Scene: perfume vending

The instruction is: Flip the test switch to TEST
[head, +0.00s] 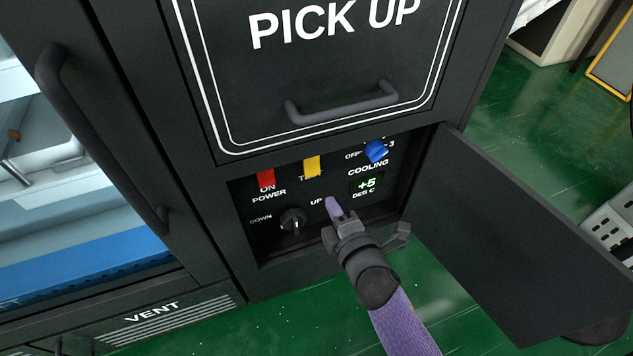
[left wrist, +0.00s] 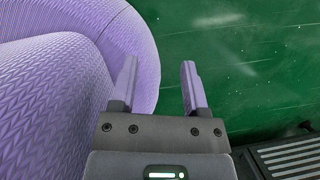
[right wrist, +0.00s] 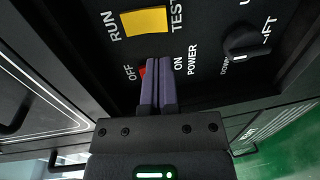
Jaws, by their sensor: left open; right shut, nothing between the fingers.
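The yellow test switch (head: 312,165) is on the control panel inside the open compartment. In the right wrist view the yellow switch (right wrist: 145,20) lies between the RUN and TEST labels. In the head view it partly covers the TEST label; which way it is tilted I cannot tell. My right gripper (head: 334,208) is shut and empty, in front of the panel, below the yellow switch in the head view. In the right wrist view its fingertips (right wrist: 161,66) overlap part of the red power switch (right wrist: 142,70); contact is unclear. My left gripper (left wrist: 160,82) is open and empty, over the green floor.
The panel also has a red power switch (head: 265,177), a blue cooling knob (head: 376,151) and a black up/down knob (head: 293,220). The compartment door (head: 520,230) stands open at the right. The PICK UP door with its handle (head: 342,103) is above the opening.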

